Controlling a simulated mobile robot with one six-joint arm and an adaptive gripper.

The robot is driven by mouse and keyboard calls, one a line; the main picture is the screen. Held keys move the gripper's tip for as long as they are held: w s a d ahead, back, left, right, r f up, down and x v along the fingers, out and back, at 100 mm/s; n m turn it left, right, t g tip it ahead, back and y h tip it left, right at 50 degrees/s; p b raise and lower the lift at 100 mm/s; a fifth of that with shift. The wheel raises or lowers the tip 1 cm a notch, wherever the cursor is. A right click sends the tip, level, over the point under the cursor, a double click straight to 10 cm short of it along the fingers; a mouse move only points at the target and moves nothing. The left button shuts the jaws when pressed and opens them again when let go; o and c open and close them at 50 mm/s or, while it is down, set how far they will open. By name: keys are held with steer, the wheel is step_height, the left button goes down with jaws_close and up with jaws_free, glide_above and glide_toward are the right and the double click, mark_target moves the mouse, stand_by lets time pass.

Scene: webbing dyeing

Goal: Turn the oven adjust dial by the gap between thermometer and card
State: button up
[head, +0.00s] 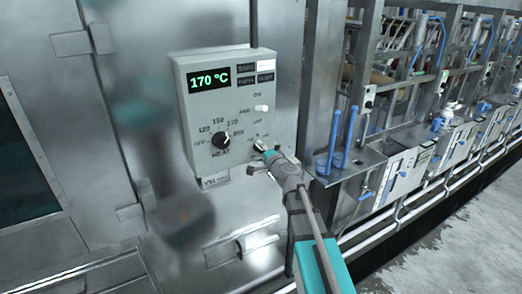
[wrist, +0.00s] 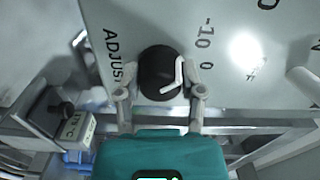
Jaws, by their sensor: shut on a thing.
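The grey oven control box (head: 232,100) hangs on the steel wall in the head view. Its thermometer display (head: 209,78) reads 170 °C in green. The black adjust dial (wrist: 158,72) shows in the wrist view beside the word ADJUST, with -10 and 0 printed to its right. A white mark is on the dial's right side, near the 0. My gripper (wrist: 160,92) has a finger on each side of the dial and is shut on it. In the head view my gripper (head: 263,153) largely hides the dial.
The larger heat dial (head: 221,140) sits left of my gripper. A white switch (head: 261,108) is above it. Open floor (head: 450,220) lies at lower right.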

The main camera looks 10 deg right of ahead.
steer(key=o, duration=1.2)
steer(key=shift+c, duration=0.2)
steer(key=v, duration=1.2)
steer(key=shift+a, duration=0.1)
